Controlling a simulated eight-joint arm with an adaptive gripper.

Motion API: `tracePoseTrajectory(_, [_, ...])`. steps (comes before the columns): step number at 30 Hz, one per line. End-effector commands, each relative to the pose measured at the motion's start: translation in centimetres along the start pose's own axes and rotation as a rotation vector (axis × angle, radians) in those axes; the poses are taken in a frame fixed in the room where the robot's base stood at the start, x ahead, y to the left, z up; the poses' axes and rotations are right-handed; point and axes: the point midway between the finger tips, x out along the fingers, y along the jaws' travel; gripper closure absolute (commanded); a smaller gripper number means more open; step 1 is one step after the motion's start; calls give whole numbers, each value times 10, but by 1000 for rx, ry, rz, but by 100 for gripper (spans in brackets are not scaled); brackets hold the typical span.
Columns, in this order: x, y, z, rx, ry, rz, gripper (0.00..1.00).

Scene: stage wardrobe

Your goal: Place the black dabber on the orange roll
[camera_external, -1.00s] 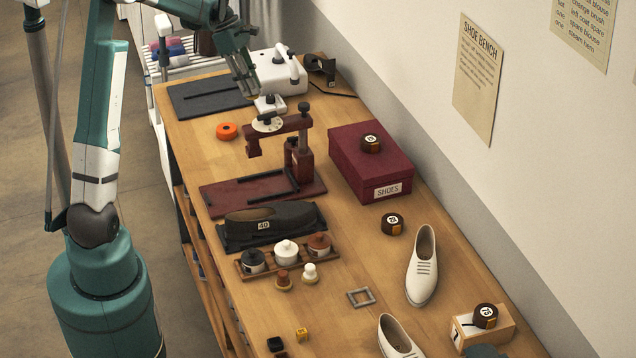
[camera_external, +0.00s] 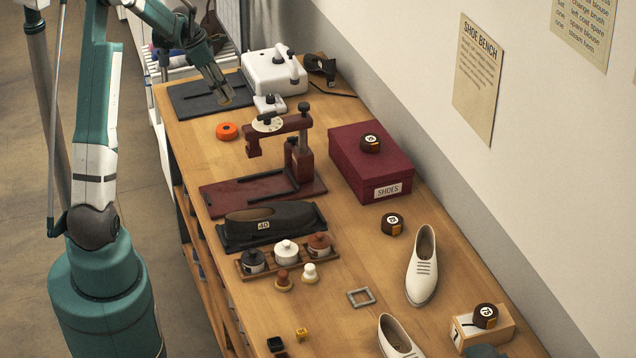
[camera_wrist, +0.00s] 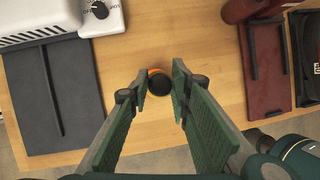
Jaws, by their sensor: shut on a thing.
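The black dabber (camera_wrist: 160,85) is between the fingertips of my gripper (camera_wrist: 159,83) in the wrist view, which is shut on it. In the external view, my gripper (camera_external: 229,101) is above the table near the dark mat; the dabber is too small and dark to make out there. The orange roll (camera_external: 227,131) lies flat on the table, below my gripper in the picture. In the wrist view only an orange sliver of the roll (camera_wrist: 153,71) shows behind the dabber, which hides the rest. The gap between dabber and roll cannot be judged.
The dark mat (camera_external: 192,98) and white machine (camera_external: 270,74) stand behind the roll. A dark red press (camera_external: 300,160) stands to its right. A brown dabber (camera_external: 283,280) and white dabber (camera_external: 310,272) stand nearer the front. Bare wood surrounds the roll.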

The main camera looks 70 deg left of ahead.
Motion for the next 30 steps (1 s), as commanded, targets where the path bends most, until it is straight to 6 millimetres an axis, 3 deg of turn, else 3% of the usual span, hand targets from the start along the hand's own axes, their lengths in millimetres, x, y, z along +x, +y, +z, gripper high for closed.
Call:
tracePoseTrajectory(5, [7, 1, -3, 1, 0, 0, 95])
tracePoseTrajectory(18, [54, 4, -24, 1, 0, 0, 95])
tracePoseTrajectory(30, [57, 4, -25, 1, 0, -1, 95])
